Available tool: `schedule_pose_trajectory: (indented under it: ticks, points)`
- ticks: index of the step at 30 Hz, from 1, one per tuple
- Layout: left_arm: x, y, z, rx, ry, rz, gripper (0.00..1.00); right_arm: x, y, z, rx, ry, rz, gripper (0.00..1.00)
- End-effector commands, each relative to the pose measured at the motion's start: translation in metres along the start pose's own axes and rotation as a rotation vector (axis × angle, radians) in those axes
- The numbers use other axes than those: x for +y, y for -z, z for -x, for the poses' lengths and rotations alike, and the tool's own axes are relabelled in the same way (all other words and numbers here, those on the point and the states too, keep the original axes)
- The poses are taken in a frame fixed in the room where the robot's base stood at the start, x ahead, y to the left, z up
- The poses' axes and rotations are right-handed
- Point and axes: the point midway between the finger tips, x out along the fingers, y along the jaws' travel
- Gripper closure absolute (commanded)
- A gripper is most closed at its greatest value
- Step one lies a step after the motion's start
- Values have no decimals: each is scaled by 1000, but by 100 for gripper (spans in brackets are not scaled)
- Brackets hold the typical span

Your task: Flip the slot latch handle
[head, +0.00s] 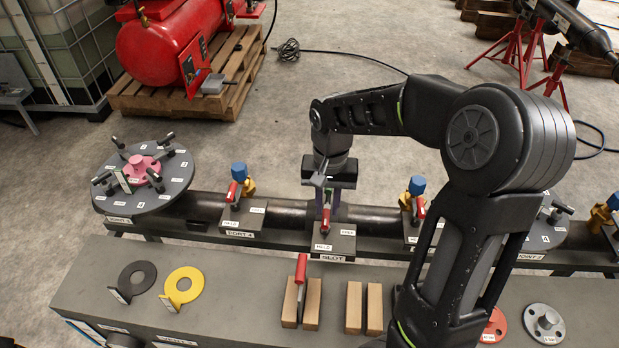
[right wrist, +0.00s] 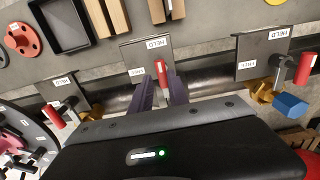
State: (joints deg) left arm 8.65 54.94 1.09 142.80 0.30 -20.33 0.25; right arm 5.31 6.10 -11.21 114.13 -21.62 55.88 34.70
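The slot latch is a small red handle (head: 326,220) on a grey plate marked SLOT (head: 340,243), on the dark pipe in the middle of the head view. In the right wrist view the red handle (right wrist: 160,72) shows just beyond the fingertips, in front of the plate (right wrist: 146,54). My right gripper (head: 327,203) points down over this latch. Its two purple fingers (right wrist: 163,84) are apart, with the handle between them and small gaps visible. Whether they touch it lower down is hidden. My left gripper is not in view.
Similar latches with blue-topped yellow parts stand left (head: 241,184) and right (head: 413,195) along the pipe (head: 283,213). A front bench (head: 225,290) holds wooden blocks (head: 354,307), a red-handled piece (head: 301,268), and black and yellow rings (head: 183,284). A flange disc (head: 174,193) stands left.

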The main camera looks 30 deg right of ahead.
Motion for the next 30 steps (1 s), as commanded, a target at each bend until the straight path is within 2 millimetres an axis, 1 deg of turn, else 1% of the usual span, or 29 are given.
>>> schedule_pose_trajectory:
  ticks: [3, 7, 14, 17, 20, 23, 26, 30]
  points:
    - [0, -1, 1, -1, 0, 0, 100, 3, 1, 5, 0, -5, -10, 79]
    - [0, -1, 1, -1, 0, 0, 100, 4, 1, 6, 0, -6, -11, 79]
    - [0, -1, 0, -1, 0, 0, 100, 4, 1, 4, 0, -6, -10, 79]
    - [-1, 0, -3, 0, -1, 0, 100, 4, 1, 0, 0, -6, -10, 79]
    - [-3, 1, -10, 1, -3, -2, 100, 4, 0, -10, -1, -6, -10, 79]
    - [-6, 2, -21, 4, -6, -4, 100, 4, 0, -26, -1, -6, -10, 79]
    - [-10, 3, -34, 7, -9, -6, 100, 4, 0, -44, -1, -6, -10, 79]
    - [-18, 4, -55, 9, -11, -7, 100, 4, 0, -72, -2, -6, -10, 79]
